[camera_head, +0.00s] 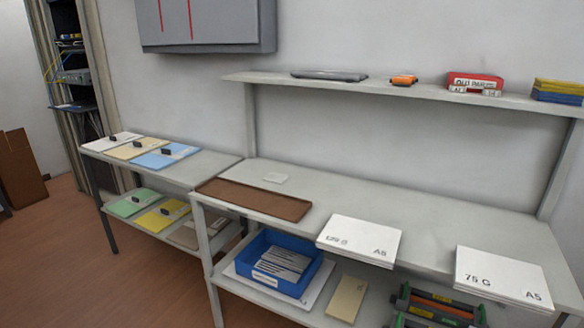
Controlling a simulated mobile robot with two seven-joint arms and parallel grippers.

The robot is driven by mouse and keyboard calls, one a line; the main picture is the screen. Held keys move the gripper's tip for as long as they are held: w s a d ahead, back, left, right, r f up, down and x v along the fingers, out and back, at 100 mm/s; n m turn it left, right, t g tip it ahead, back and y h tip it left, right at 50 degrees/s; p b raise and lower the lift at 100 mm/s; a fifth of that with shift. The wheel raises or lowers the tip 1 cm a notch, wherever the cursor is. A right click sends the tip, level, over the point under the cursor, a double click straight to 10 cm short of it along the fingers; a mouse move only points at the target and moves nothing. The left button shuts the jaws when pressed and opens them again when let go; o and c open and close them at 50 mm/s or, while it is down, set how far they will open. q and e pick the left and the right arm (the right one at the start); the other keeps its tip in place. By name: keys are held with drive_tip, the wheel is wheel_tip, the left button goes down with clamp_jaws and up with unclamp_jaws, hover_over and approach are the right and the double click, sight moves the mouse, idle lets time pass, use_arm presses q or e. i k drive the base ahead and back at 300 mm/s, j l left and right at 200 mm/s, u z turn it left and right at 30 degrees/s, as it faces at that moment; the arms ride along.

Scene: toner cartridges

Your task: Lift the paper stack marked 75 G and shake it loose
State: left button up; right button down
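The white paper stack marked 75 G (500,290) lies flat on the grey workbench (430,225) at the right. It also reads A5, and its near edge is at the bench's front edge. A second white paper stack (360,236), also marked A5, lies to its left along the same edge; its other marking is hard to read. Neither of my grippers is in view, and nothing touches either stack.
Below are a blue bin (255,280) and a dark crate (430,312). A shelf (420,92) overhangs the back. Bare bench surrounds the stacks.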

sight(521, 285)
drive_tip(key=i+j, duration=0.1)
drive_tip(key=i, duration=1.1)
drive_tip(key=z, duration=1.65)
drive_tip(key=i+j, duration=0.05)
